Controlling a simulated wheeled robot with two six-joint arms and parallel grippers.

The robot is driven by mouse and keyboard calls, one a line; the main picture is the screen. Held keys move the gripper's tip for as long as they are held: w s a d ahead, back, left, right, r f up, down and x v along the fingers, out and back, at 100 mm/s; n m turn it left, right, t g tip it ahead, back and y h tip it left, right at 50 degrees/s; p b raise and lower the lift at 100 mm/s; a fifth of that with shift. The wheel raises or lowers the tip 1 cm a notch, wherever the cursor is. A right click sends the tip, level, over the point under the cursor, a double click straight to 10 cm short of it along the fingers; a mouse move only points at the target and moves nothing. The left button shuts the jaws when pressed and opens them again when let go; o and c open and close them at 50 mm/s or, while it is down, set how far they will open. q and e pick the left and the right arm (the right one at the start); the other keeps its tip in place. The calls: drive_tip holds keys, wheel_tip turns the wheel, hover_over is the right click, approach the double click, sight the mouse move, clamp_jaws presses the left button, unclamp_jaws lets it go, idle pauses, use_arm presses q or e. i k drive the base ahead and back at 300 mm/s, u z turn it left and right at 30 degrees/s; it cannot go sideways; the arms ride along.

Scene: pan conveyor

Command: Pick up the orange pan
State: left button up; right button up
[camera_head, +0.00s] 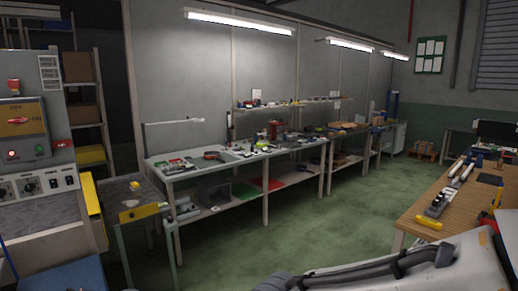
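I cannot make out an orange pan in the head view. Neither gripper shows; only a pale arm link of mine with a dark cable lies across the bottom right corner.
A grey control cabinet (22,130) with knobs stands at the left, beside a small dark-topped table (120,190). A long cluttered workbench (185,172) runs along the back wall. A wooden bench (440,183) with tools stands at the right. The green floor (330,225) between them is clear.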

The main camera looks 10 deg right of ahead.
sight(212, 154)
drive_tip(key=z, duration=0.65)
drive_tip(key=i, duration=6.9)
drive_tip(key=u, duration=2.75)
drive_tip(key=i, duration=0.5)
drive_tip(key=u, duration=0.05)
